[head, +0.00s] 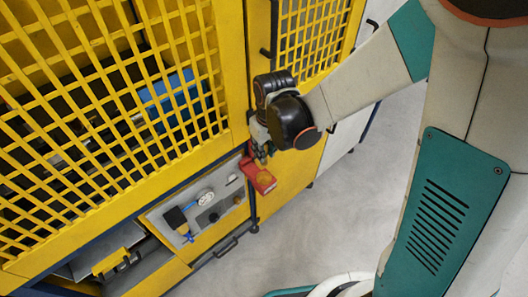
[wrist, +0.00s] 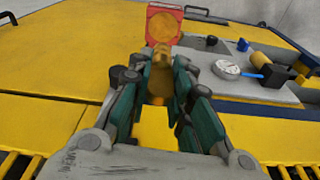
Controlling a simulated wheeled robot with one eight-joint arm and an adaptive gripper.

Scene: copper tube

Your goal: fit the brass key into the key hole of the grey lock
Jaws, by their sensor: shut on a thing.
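My gripper (head: 262,153) is in front of the yellow machine, at the right end of its grey control panel. In the wrist view my gripper (wrist: 159,66) has its green-black fingers closed around a brass-coloured piece, which looks like the brass key (wrist: 160,56). Much of the key is hidden between the fingers. Its far end points toward a red block with an amber disc (wrist: 163,25), just beyond the fingertips. I cannot tell whether the two touch. The red block also shows in the head view (head: 263,178), just below my gripper. I cannot make out the grey lock or its key hole.
The grey control panel (head: 227,206) carries a white round gauge (head: 205,197), a black and blue part (head: 178,221) and small knobs. Yellow mesh guards (head: 190,70) rise behind my gripper. A dark handle (head: 226,247) sticks out below. Grey floor (head: 330,215) is clear at the right.

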